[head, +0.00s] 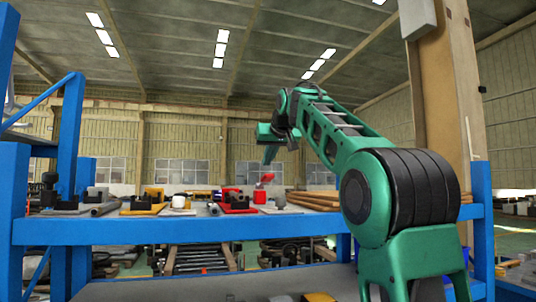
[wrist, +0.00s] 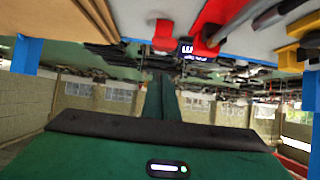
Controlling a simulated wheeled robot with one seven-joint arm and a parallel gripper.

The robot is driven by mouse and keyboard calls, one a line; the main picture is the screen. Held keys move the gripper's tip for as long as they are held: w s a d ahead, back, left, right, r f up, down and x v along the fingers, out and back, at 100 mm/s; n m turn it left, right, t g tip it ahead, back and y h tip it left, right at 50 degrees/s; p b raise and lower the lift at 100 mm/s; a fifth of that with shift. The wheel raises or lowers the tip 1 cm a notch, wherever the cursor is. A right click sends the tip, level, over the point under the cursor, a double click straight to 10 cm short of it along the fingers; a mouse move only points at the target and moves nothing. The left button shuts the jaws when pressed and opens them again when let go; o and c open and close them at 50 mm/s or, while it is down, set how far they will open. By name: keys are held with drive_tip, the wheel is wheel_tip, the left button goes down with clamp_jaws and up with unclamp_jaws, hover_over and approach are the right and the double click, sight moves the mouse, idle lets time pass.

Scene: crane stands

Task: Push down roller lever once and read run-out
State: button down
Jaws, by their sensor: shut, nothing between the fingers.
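A red stand base with a black block (head: 236,200) sits on the blue bench, with a small red box (head: 260,197) beside it. A tilted red lever (head: 267,178) shows just above the box; which stand it belongs to is hard to tell. My gripper (head: 268,158) is shut and empty, pointing down above the red lever, with a gap between them. The wrist view is upside down: the red stand (wrist: 208,40) hangs at the top, and a small lit display (wrist: 186,47) shows beside it, too small to read. My shut fingers (wrist: 162,82) reach towards it.
A yellow stand with a black block (head: 150,200) and a white cylinder (head: 179,202) stand to the left. A grey rod (head: 104,209) lies farther left. Wooden boards (head: 318,200) lie to the right. A blue upright (head: 68,140) rises at the left end.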

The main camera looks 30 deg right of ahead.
drive_tip(key=shift+s+a+f, duration=0.2)
drive_tip(key=shift+s+f, duration=0.05)
drive_tip(key=shift+s, duration=0.2)
drive_tip(key=shift+s+f, duration=0.25)
drive_tip(key=shift+f, duration=0.9)
drive_tip(key=shift+a, duration=0.1)
